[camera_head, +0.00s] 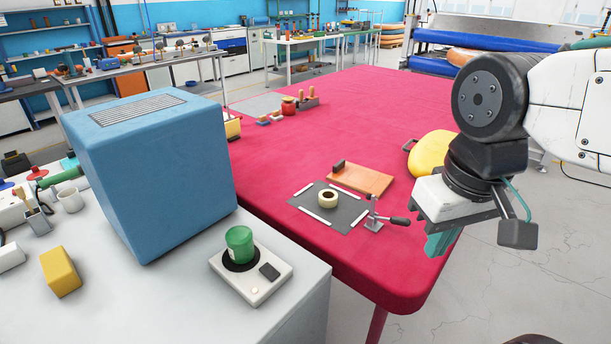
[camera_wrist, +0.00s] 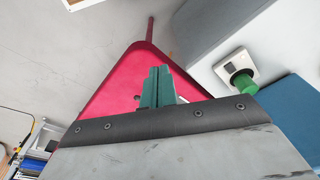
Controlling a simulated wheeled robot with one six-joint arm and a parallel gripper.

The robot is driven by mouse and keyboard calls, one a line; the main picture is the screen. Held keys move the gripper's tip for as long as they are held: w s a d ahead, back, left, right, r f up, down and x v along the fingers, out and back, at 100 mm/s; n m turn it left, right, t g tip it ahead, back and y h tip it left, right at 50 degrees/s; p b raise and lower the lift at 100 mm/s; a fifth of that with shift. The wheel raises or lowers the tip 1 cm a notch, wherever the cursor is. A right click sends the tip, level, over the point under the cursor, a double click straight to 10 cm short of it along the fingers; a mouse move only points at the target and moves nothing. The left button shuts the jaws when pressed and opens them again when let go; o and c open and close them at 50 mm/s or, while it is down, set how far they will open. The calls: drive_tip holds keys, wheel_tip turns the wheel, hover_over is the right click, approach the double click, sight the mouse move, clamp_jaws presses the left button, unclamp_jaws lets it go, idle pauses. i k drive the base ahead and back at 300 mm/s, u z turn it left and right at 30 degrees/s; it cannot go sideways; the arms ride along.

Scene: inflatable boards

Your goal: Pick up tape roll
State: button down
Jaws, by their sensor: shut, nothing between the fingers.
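The tape roll (camera_head: 328,198) is a small cream ring with a dark centre. It lies flat on a dark grey mat (camera_head: 352,214) with white strips, on the red table (camera_head: 300,150). My gripper (camera_head: 440,243) is at the right in the head view, above the table's right edge and apart from the roll. Its green fingers (camera_wrist: 157,88) are together and empty in the wrist view. The tape roll does not show in the wrist view.
A metal toggle clamp (camera_head: 375,220) stands at the mat's right corner. An orange board (camera_head: 360,180) with a dark block lies behind the mat. A yellow rounded object (camera_head: 432,153) is near the right edge.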

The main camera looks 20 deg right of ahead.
sight(327, 197)
drive_tip(key=u, duration=2.75)
drive_tip(key=k, duration=1.95)
drive_tip(key=z, duration=2.15)
drive_tip(key=i, duration=1)
